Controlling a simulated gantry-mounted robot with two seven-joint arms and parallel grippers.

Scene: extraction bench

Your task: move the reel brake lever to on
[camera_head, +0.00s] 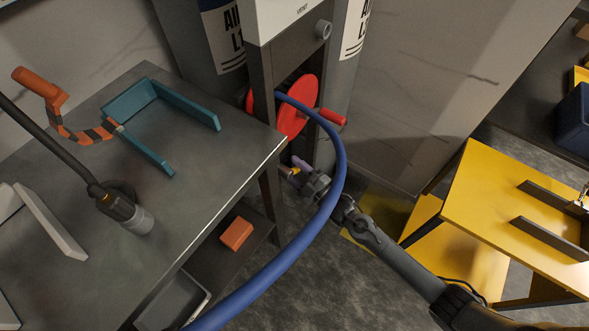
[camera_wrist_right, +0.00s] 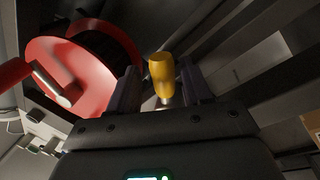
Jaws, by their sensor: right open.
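The reel brake lever shows as a yellow handle (camera_wrist_right: 161,76) on a metal stem in the right wrist view. A small yellow bit of it (camera_head: 292,171) shows below the red reel (camera_head: 298,107) in the head view. My right gripper (camera_head: 299,171) is open, with its fingers on either side of the yellow handle. In the right wrist view, the gripper (camera_wrist_right: 160,88) shows a gap beside the handle; contact cannot be told. The lever's mount is mostly hidden. My left gripper is not in view.
A blue hose (camera_head: 335,170) curves from the reel across my right arm. The reel's red crank handle (camera_head: 332,117) sticks out above the gripper. A grey bench (camera_head: 190,180) stands left, with a teal bracket (camera_head: 140,105) on it. A yellow table (camera_head: 500,210) stands right.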

